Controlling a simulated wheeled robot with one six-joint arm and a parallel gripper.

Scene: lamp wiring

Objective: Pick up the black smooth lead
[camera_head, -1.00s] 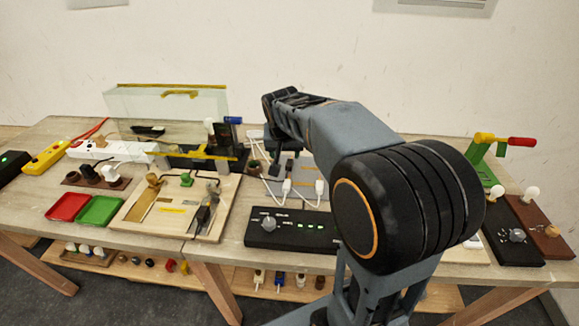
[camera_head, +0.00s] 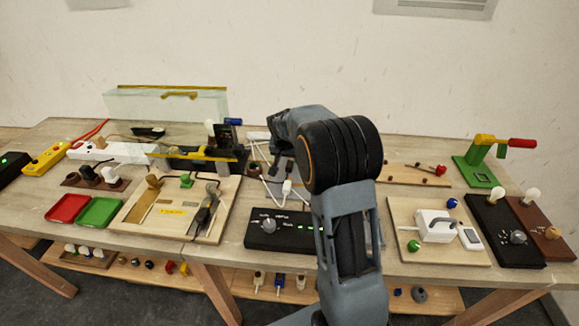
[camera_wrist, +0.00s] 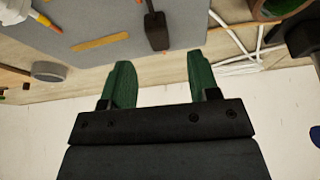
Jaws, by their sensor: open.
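My gripper (camera_wrist: 160,72) shows in the wrist view with its two green fingers spread apart and nothing between them. In the head view the gripper end is mostly hidden behind my arm, above the back middle of the bench. A black bar-like piece (camera_wrist: 157,30) lies on a grey mat (camera_wrist: 100,18) just beyond the fingertips in the wrist view, apart from them. I cannot tell whether it is the black smooth lead. A black piece (camera_head: 148,131) lies near the clear panel.
White cables (camera_wrist: 240,60) and a brown-green ring (camera_wrist: 270,8) lie right of the black piece. A tan stick (camera_wrist: 100,41) is left of it. A black control box (camera_head: 280,228) stands at the bench front. A green crank stand (camera_head: 480,165) stands at right.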

